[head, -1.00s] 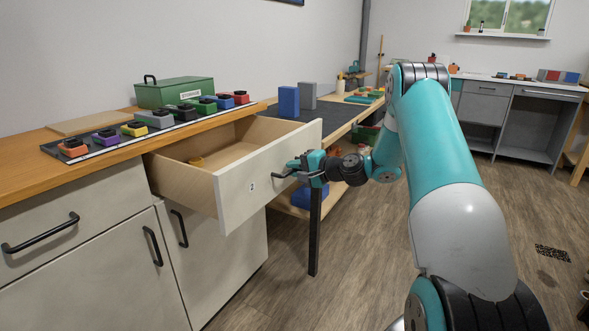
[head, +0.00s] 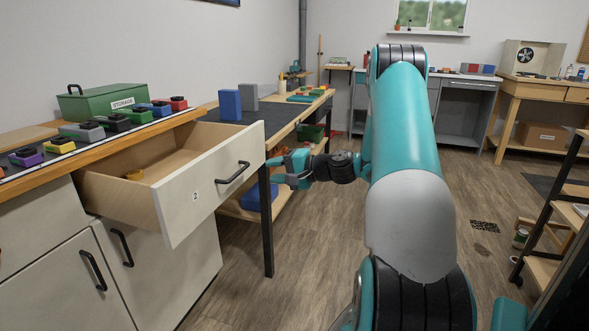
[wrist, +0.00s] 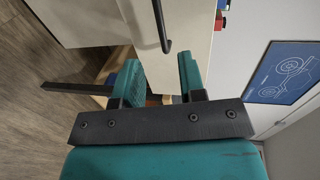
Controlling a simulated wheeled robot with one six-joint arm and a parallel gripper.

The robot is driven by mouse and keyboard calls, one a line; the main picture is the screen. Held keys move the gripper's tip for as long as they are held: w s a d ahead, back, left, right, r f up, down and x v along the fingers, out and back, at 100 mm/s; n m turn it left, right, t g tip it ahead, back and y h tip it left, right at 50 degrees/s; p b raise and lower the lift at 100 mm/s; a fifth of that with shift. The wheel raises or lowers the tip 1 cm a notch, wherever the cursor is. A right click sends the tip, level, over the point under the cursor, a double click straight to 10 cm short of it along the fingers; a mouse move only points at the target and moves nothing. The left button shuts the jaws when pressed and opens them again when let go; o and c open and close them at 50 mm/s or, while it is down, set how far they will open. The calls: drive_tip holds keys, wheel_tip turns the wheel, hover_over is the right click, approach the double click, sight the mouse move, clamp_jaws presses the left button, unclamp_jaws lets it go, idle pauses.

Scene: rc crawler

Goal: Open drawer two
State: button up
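Drawer two (head: 215,183), a pale front marked "2", stands pulled out from the cabinet in the head view. The handle (wrist: 162,25) and drawer front (wrist: 190,45) lie beyond the fingertips there.
The wooden counter (head: 180,122) holds a green storage box (head: 103,101) and a row of coloured blocks. A workbench with a black leg (head: 266,225) stands just behind my gripper. Open wooden floor (head: 310,250) lies right of the cabinet. A shelf rack (head: 560,220) is at far right.

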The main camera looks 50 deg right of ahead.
drive_tip(key=v, duration=0.5)
drive_tip(key=shift+s+d, duration=0.1)
drive_tip(key=shift+s, duration=0.2)
drive_tip(key=w+a+r+n+g+y, duration=0.1)
drive_tip(key=w+a+n+g+y, duration=0.15)
drive_tip(key=a, duration=0.45)
drive_tip(key=w+a+r+n+g+y, duration=0.1)
drive_tip(key=a+r+n+g, duration=0.15)
drive_tip(key=a, duration=0.35)
drive_tip(key=s+a+r+n+g, duration=0.1)
drive_tip(key=s+a+n+g, duration=0.25)
drive_tip(key=a, duration=0.55)
drive_tip(key=s+a+r+n+g, duration=0.1)
drive_tip(key=s+a+n+g, duration=0.1)
drive_tip(key=a+n, duration=0.5)
drive_tip(key=s+a+r+n+g+h, duration=0.1)
drive_tip(key=s+a+n+g+h, duration=0.15)
drive_tip(key=s+a, duration=0.5)
drive_tip(key=s+a+r+n+g+h, duration=0.1)
drive_tip(key=s+a+n+g+h, duration=0.3)
drive_tip(key=s, duration=0.6)
wheel_tip(320, 180, up, 20)
drive_tip(key=m+t+y+p, duration=0.1)
drive_tip(key=t+p, duration=0.1)
drive_tip(key=p, duration=1.8)
drive_tip(key=shift+a+y, duration=0.4)
